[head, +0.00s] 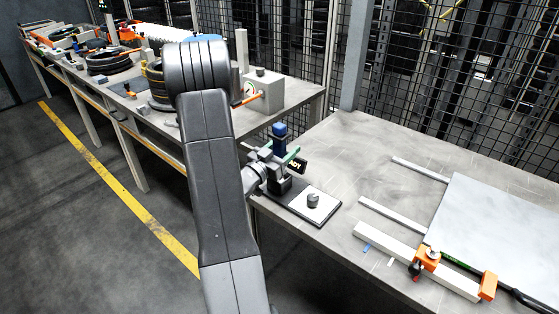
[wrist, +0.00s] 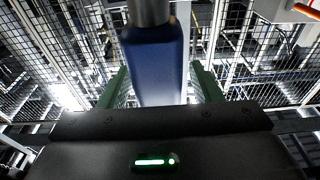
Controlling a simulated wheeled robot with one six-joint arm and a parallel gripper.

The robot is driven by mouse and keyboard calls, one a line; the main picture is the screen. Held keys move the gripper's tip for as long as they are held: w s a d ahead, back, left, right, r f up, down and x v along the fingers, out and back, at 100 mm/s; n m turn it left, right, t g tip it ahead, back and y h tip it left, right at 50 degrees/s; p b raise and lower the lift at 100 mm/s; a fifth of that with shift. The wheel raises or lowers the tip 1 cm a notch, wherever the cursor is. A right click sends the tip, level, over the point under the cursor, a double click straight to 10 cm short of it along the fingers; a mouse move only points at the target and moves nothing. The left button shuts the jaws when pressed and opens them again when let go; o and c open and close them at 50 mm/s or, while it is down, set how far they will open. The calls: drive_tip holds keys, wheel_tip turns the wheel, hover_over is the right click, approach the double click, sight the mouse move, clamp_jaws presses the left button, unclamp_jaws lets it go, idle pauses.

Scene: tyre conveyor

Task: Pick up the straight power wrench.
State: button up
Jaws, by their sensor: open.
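The straight power wrench (head: 280,130) shows as a blue body standing upright near the left edge of the near table, its lower part largely hidden by my gripper. In the wrist view its blue body (wrist: 155,62) with a grey metal cylinder at the top edge of the picture lies between my two green fingers. My gripper (head: 277,155) is open around the blue body. In the wrist view a finger of my gripper (wrist: 160,88) stands on each side of it. I cannot tell whether either finger touches it.
A flat plate with a dark knob (head: 313,201) and a black label block (head: 296,166) sit close beside my gripper. A white board (head: 500,220) with orange clamps (head: 427,258) lies to the right. A grey box with a gauge (head: 264,90) stands on the table behind. Wire mesh rises at the back.

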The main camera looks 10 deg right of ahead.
drive_tip(key=c, duration=0.9)
drive_tip(key=shift+c, duration=1.3)
drive_tip(key=shift+r, duration=0.1)
